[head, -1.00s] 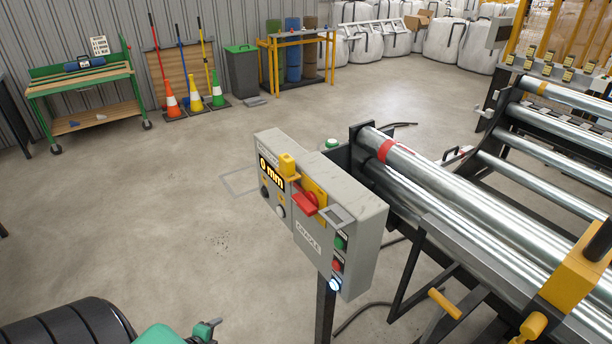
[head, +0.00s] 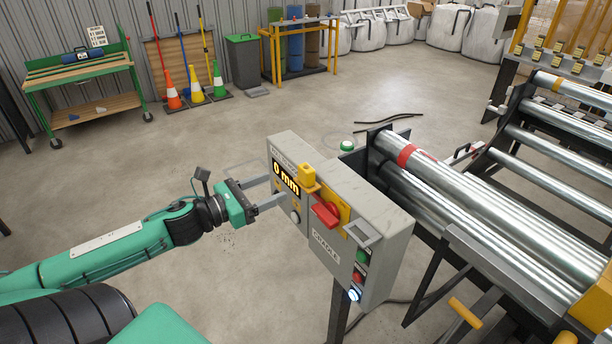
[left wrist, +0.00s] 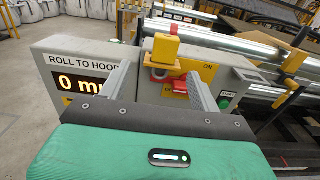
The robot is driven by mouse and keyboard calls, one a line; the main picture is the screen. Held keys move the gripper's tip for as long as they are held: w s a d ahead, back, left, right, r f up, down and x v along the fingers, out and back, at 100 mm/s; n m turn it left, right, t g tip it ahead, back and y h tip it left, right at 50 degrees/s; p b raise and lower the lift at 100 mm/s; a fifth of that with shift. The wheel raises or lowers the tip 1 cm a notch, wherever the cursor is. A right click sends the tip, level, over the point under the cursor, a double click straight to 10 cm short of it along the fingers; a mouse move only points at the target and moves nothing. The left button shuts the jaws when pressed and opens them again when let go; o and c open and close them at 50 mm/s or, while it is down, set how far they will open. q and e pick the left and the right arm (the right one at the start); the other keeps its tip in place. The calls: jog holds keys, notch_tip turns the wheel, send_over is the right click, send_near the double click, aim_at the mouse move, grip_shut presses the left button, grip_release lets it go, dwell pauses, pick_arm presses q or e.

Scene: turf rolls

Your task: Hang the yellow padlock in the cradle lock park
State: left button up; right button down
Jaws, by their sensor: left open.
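The yellow padlock (head: 307,176) sits upright at the upper left of the red switch handle (head: 326,213) on the grey control box; it also shows in the left wrist view (left wrist: 165,48). A yellow plate (head: 344,210) lies behind the handle. A small pale bracket (head: 362,234) is on the box to the right of the handle; I cannot tell if it is the lock park. My left gripper (head: 276,190) is open and empty, its fingers pointing at the box, left of the padlock. In the left wrist view the padlock shows between and beyond the fingers. My right gripper is out of view.
The grey control box (head: 386,265), labelled CRADLE, stands on a dark post with buttons down its right side. Steel rollers (head: 450,190) run behind it to the right. Open concrete floor (head: 200,130) lies behind and left.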

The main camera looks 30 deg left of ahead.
aim_at(302, 176)
pick_arm(q)
jog(key=shift+p+x, duration=0.3)
jog(key=shift+x, duration=1.65)
jog(key=shift+w+d+r, duration=0.15)
jog(key=shift+w+d, duration=0.15)
jog(key=shift+w, duration=0.35)
jog(key=shift+p+x, duration=0.45)
jog(key=shift+x, duration=0.45)
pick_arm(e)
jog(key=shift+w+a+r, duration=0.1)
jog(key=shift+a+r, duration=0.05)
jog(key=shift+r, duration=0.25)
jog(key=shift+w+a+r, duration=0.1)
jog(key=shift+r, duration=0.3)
pick_arm(q)
jog(key=shift+w+d+r+p, duration=0.15)
jog(key=shift+w+d+p, duration=0.15)
jog(key=shift+w+p, duration=0.1)
jog(key=x, duration=0.1)
jog(key=p+x, duration=0.1)
jog(key=shift+w+d+p, duration=0.2)
jog(key=shift+d+p, duration=0.1)
jog(key=shift+d, duration=0.05)
jog(key=shift+w+d, duration=0.2)
jog(key=shift+w, duration=0.35)
jog(key=shift+w+d, duration=0.1)
jog(key=shift+w, duration=0.05)
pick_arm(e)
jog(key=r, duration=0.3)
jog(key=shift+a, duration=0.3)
